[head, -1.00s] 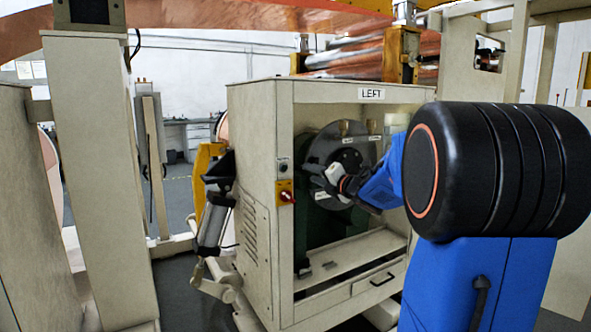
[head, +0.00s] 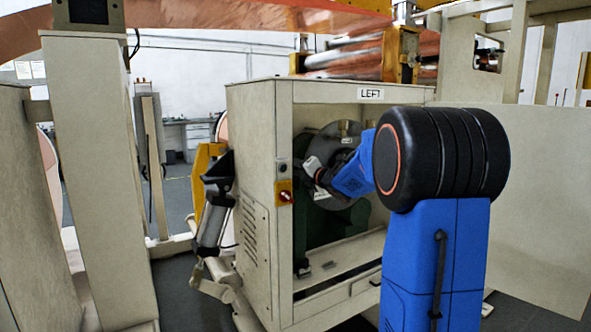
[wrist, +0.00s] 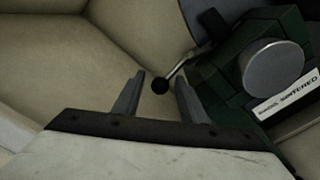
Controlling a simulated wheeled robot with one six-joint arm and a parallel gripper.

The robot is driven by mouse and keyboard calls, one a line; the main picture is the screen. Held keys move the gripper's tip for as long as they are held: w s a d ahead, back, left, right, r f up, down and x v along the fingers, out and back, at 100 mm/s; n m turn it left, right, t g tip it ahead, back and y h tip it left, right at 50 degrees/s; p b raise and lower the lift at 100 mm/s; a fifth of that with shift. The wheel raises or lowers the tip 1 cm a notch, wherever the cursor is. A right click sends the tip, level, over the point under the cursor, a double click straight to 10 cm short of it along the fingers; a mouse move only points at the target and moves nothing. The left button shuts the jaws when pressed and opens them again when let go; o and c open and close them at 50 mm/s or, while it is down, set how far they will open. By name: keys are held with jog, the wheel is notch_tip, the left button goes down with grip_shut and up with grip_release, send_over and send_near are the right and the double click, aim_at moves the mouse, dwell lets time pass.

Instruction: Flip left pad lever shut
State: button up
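The pad lever is a short metal rod with a black ball knob (wrist: 160,85), seen in the wrist view. It sticks out from a green brake housing (wrist: 232,85) with a round grey cap and a label reading "SINTERED". My gripper (wrist: 160,88) is open, with one finger on each side of the knob. A gap shows around the knob, and I cannot tell whether either finger touches it. In the head view my gripper (head: 306,178) is inside the cabinet labelled LEFT (head: 371,94), near its left post. The lever cannot be made out there.
The cabinet's left post (head: 284,225) stands close beside my gripper, with a red and yellow switch (head: 285,192) on it. A grey disc (head: 345,135) is behind my wrist. Beige cabinet walls (wrist: 50,60) surround the lever. A cylinder (head: 211,222) stands outside on the left.

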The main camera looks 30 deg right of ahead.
grip_shut()
jog(key=shift+s+d+r+n+y, duration=0.15)
jog(key=shift+d+n+y, duration=0.2)
jog(key=shift+y, duration=0.35)
jog(key=shift+s+d+n+g+y, duration=0.15)
jog(key=shift+s+n+g+y, duration=0.15)
jog(key=shift+n+y, duration=0.5)
jog(key=shift+s+d+n+g+y, duration=0.25)
jog(key=shift+n+g+y, duration=0.25)
jog(key=shift+y, duration=0.55)
jog(key=shift+s+d+n+g+y, duration=0.1)
jog(key=shift+s+n+g+y, duration=0.2)
jog(key=shift+n+y, duration=0.5)
grip_release()
jog(key=shift+f, duration=0.2)
jog(key=shift+m, duration=0.25)
